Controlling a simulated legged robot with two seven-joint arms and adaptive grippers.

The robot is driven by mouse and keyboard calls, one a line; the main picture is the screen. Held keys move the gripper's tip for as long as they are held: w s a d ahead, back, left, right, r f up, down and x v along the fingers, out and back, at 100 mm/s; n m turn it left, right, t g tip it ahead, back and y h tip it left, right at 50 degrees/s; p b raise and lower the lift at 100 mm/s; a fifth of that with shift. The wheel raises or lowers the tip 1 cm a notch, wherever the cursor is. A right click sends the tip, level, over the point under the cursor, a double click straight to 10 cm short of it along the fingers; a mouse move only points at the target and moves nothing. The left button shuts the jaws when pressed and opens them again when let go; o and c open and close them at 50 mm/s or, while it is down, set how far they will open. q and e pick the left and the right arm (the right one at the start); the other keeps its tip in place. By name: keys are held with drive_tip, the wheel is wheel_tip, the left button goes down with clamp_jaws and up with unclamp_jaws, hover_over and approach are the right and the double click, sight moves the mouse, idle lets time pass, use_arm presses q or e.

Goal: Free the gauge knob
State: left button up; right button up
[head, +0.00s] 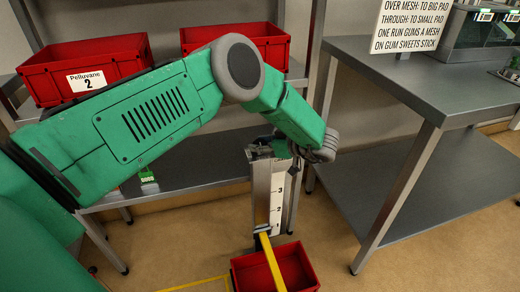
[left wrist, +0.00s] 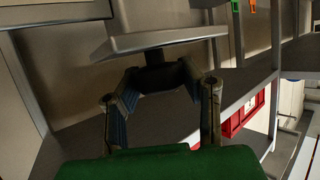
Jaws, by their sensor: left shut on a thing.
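An upright metal gauge post (head: 261,193) with a white numbered scale (head: 279,195) stands beyond my left arm in the head view. A yellow bar comes off its lower end. My left gripper (head: 276,148) is at the top of the post, mostly hidden behind my own wrist. In the left wrist view, the left gripper (left wrist: 160,80) has its two padded fingers closed in on a dark knob (left wrist: 153,77) below a grey metal part (left wrist: 160,38). My right gripper is not in view.
A red bin (head: 275,270) sits low by the post's foot. Two red bins, one labelled Pelluvane 2 (head: 85,70), stand on the shelf behind. A grey metal table (head: 425,85) with a sign (head: 412,22) is on the right. Floor between post and table is clear.

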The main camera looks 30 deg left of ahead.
use_arm(q)
drive_tip(key=shift+w+n+g+b, duration=0.1)
drive_tip(key=shift+n+g+b, duration=0.35)
drive_tip(key=shift+n+g, duration=0.2)
drive_tip(key=o, duration=1.2)
drive_tip(key=shift+d, duration=0.1)
drive_tip(key=shift+d+r, duration=0.25)
drive_tip(key=shift+d, duration=0.25)
drive_tip(key=v, duration=1.1)
drive_tip(key=shift+w, duration=0.2)
drive_tip(key=shift+f, duration=0.15)
